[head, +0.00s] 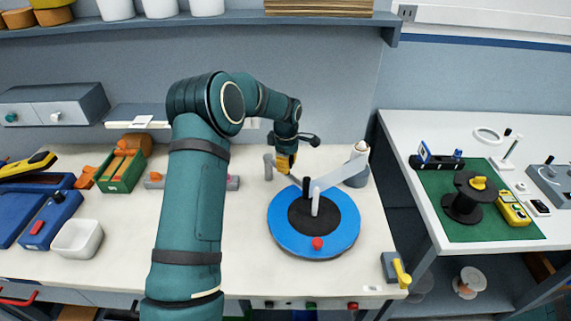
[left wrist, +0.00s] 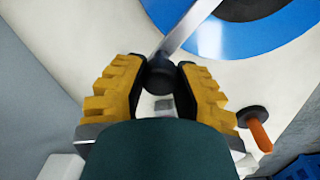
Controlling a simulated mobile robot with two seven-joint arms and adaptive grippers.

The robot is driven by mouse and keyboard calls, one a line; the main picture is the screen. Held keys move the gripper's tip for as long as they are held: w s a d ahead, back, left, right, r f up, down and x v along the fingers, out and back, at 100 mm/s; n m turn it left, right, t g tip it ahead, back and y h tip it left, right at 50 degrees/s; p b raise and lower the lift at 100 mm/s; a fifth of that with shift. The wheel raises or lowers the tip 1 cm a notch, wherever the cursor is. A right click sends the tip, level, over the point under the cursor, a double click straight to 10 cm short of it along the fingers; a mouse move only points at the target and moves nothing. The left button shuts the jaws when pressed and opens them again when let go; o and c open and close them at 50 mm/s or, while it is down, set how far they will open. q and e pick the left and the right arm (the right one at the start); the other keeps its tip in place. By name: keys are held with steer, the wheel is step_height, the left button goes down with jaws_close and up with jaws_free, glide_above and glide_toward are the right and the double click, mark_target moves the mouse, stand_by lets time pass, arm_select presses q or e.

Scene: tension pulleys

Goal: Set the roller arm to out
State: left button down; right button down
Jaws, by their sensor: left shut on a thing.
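My left gripper (head: 285,163) reaches down over the white bench, just behind the blue disc (head: 287,238). In the left wrist view the yellow-padded fingers (left wrist: 160,85) are closed around a dark round knob (left wrist: 159,74). A flat silver bar (left wrist: 185,29), seemingly the roller arm, runs from this knob over the blue disc (left wrist: 226,43). In the head view the fingers hide the knob. The disc has a black centre with a dark peg and a pale upright. A pale bar (head: 341,172) slopes from there to the right. My right gripper is not seen.
A grey post (head: 268,167) stands just left of my gripper. A grey post base (head: 357,178) is right of the disc. A green box (head: 121,170) and white bowl (head: 78,239) are at left. A yellow-handled block (head: 396,270) sits at the front right corner.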

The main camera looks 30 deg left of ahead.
arm_select(q)
steer(key=w+a+n+p, duration=0.1)
steer(key=w+n+p, duration=0.1)
steer(key=w+n, duration=0.6)
steer(key=shift+w+f+n+y+p, duration=0.15)
steer(key=shift+w+n+y+p, duration=0.2)
steer(key=shift+n, duration=0.55)
steer(key=shift+s+a, duration=0.1)
steer(key=c, duration=0.6)
jaws_free()
